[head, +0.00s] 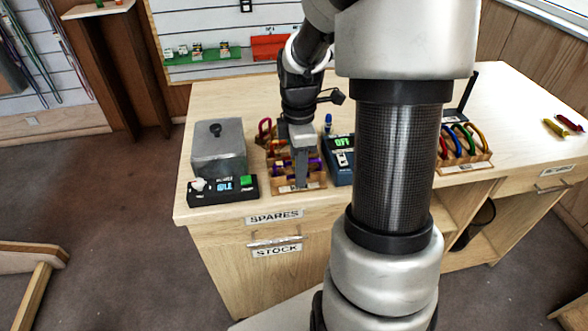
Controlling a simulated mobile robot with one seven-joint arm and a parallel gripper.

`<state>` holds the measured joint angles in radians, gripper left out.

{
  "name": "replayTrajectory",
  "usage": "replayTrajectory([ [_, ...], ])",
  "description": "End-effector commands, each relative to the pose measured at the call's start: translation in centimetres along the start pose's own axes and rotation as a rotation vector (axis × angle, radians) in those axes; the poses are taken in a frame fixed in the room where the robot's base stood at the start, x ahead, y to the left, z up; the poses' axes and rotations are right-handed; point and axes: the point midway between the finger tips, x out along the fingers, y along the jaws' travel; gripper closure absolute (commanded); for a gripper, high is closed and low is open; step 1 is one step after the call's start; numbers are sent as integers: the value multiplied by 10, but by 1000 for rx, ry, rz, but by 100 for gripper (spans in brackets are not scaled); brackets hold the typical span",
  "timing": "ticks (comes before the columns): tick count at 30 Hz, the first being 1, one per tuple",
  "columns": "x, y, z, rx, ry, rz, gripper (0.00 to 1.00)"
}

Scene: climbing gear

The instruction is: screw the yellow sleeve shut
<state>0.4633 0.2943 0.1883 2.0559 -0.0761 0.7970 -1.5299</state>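A wooden rack (314,184) stands on the counter, left of the middle, with several small coloured pieces of gear in it, red, purple and orange-yellow. They are too small and too covered to single out the yellow sleeve or see whether it is screwed shut. My gripper (301,183) points down over the rack, with its grey fingers among the gear. Whether it touches or holds anything cannot be told. Its finger gap is not clear from here.
Left of the rack are a grey metal box (218,148) and a black device (222,190) with a lit display. A blue device (341,160) reading OFF stands close on the right. A rack of coloured carabiners (465,148) is further right.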

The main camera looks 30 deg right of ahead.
Motion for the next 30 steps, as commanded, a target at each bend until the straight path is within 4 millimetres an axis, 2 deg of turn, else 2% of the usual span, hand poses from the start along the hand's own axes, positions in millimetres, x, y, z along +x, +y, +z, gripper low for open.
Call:
replayTrajectory([
  [30, -28, -1, 0, 0, 0, -2, 66],
])
